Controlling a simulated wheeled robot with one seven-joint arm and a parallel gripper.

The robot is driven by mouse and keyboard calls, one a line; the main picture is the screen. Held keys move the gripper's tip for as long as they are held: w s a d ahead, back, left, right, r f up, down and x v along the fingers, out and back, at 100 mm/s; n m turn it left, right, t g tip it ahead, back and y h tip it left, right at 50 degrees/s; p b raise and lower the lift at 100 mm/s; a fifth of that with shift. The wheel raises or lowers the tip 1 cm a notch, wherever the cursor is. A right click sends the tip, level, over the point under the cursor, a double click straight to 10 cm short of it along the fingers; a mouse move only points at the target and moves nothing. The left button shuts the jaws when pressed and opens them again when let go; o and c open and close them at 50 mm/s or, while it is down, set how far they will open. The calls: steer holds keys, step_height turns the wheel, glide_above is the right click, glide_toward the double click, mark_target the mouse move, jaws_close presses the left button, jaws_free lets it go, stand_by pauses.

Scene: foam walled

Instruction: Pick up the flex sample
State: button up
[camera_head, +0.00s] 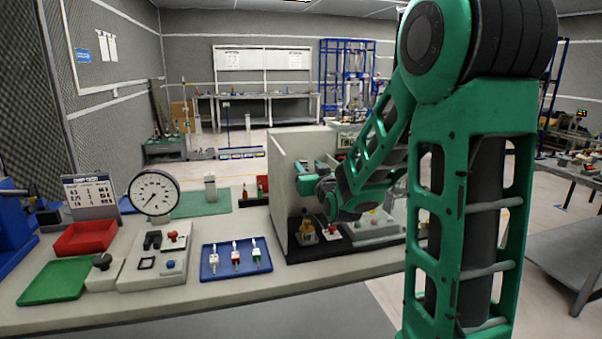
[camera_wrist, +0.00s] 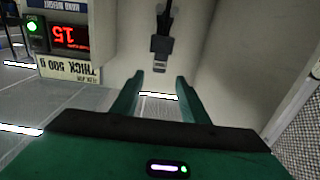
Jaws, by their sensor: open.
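I cannot tell for certain which thing is the flex sample. In the wrist view a dark, narrow piece with a grey lower end (camera_wrist: 161,46) stands out against a pale wall, beyond my fingertips. My gripper (camera_wrist: 157,88) has its two green fingers spread, with nothing between them. The dark piece is ahead of the gap and apart from the fingers. In the head view my gripper (camera_head: 304,178) is small, at the open-fronted walled box (camera_head: 283,195) on the bench, and its fingers are hard to make out.
A red lit display (camera_wrist: 70,37) and a printed label (camera_wrist: 68,70) are at the wrist view's left. The box walls limit sideways room.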

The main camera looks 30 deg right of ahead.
mark_target(304, 163)
steer(key=shift+f+x, duration=0.15)
steer(key=shift+x, duration=1.5)
steer(key=shift+f+x, duration=0.2)
steer(key=shift+x, duration=1.45)
